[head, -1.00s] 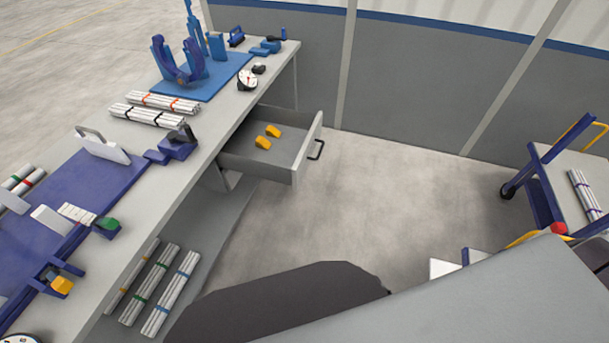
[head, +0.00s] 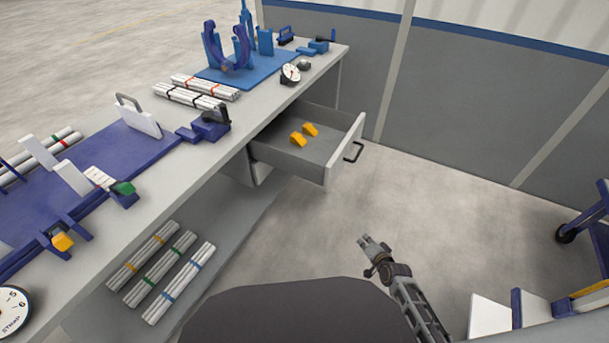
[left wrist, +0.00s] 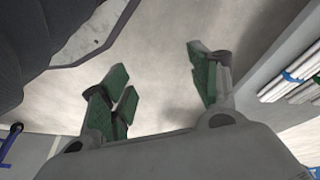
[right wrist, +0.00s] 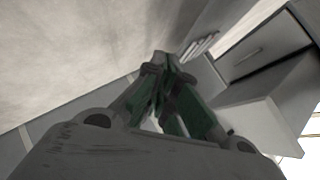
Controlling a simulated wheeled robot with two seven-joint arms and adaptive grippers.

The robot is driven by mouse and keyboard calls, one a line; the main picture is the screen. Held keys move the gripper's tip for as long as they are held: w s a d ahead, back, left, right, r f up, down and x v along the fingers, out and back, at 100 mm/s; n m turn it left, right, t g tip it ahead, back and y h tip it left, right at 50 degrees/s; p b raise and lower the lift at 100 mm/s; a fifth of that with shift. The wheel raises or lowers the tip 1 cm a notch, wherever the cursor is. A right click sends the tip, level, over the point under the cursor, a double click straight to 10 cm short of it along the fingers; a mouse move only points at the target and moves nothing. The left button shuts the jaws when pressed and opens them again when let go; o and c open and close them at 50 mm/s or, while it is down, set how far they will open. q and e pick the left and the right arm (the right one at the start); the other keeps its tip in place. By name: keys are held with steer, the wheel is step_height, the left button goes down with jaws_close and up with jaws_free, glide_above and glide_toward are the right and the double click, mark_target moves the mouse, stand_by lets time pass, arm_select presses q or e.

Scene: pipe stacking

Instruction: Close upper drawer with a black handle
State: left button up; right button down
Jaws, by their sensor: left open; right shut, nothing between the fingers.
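The upper drawer (head: 345,152) stands pulled out from under the workbench in the head view. Its black handle (head: 354,151) is on the front panel, facing right. Two yellow pieces (head: 304,134) lie inside. My right gripper (head: 370,241) is shut and empty, below the drawer in the picture and apart from the handle. In the right wrist view its green-padded fingers (right wrist: 162,62) are together, with a pulled-out grey drawer box to their right. My left gripper (left wrist: 158,68) is open and empty over bare floor in the left wrist view; the head view does not show it.
The workbench (head: 255,108) runs diagonally along the left and carries a blue fixture, pipe bundles and a dial gauge (head: 290,73). More pipe bundles (head: 180,272) lie on its lower shelf. A blue cart (head: 590,228) stands at the right. The floor before the drawer is clear.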

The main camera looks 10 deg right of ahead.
mark_target(341, 161)
arm_select(q)
steer(key=w+d+r+b, duration=0.1)
steer(key=w+r+b, duration=0.1)
steer(key=b, duration=0.6)
steer(key=w+d+r+t+h+b, duration=0.1)
steer(key=w+d+r+b, duration=0.1)
steer(key=r+b, duration=0.3)
steer(key=shift+d+h+b, duration=0.25)
steer(key=shift+h+b, duration=0.05)
steer(key=shift+b, duration=1.3)
arm_select(e)
steer(key=w+r+m+t+y, duration=0.1)
steer(key=w+r+m+t, duration=0.2)
steer(key=r, duration=0.6)
steer(key=w+r+m+t+y, duration=0.1)
steer(key=w+r+m+t, duration=0.2)
steer(key=r, duration=0.7)
steer(key=shift+w+r+t, duration=0.3)
steer(key=shift+w, duration=0.6)
arm_select(q)
steer(key=shift+r, duration=0.1)
arm_select(e)
steer(key=shift+a, duration=0.1)
steer(key=shift+w, duration=0.1)
